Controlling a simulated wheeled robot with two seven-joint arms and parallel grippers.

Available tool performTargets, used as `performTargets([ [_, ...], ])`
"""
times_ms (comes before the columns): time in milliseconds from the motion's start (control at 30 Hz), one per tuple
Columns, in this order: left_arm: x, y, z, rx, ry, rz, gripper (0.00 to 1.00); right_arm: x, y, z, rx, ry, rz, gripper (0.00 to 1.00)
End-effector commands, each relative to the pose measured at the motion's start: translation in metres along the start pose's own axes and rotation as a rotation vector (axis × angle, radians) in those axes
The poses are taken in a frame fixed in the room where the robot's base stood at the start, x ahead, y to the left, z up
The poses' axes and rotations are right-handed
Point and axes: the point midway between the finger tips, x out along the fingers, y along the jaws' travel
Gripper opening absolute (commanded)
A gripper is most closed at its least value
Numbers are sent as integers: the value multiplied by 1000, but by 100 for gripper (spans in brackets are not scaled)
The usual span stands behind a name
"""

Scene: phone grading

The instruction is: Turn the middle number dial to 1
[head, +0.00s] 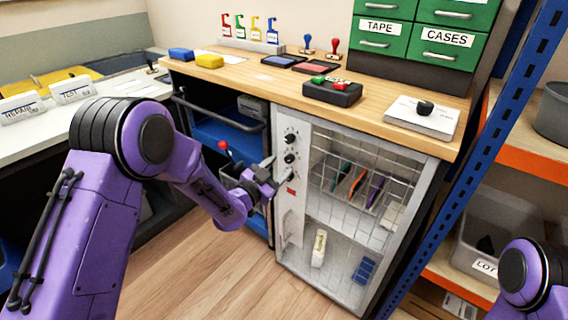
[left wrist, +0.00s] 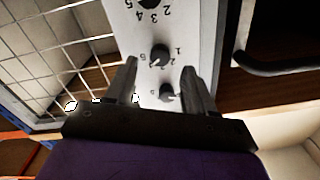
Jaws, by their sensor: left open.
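The grey cabinet's white control panel (head: 297,215) carries a column of black dials. The upper dial (head: 290,138) and the middle dial (head: 290,158) show in the head view; the lower one is hard to make out near my fingers. My left gripper (head: 273,172) is open in front of the panel. In the left wrist view, which is upside down, the middle dial (left wrist: 160,54) shows just beyond and between the open fingertips (left wrist: 159,68). Numbers surround it, with a 1 on its right; its pointer is too small to read surely. I cannot tell whether the fingers touch it. My right gripper is out of view.
The wire-fronted cabinet (head: 350,150) holds phones and small items right of the panel. A dark handle (head: 215,118) of a blue cart lies left. The wooden worktop (head: 265,85) overhangs above. A blue rack post (head: 480,150) stands right. Floor in front is clear.

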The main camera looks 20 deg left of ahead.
Motion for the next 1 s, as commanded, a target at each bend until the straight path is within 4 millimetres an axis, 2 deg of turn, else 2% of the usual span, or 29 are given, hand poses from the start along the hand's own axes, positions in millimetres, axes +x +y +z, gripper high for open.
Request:
performTargets([
  [100, 20, 0, 1, 0, 0, 0, 54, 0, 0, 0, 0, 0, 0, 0],
  [200, 30, 1, 1, 0, -1, 1, 54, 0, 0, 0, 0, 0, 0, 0],
  [500, 34, 1, 1, -1, -2, 1, 54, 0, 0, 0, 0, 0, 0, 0],
  [667, 34, 1, 1, -1, -2, 1, 2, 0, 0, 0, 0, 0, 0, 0],
  [1000, 34, 0, 0, -33, -3, 1, 0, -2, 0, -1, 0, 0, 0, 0],
])
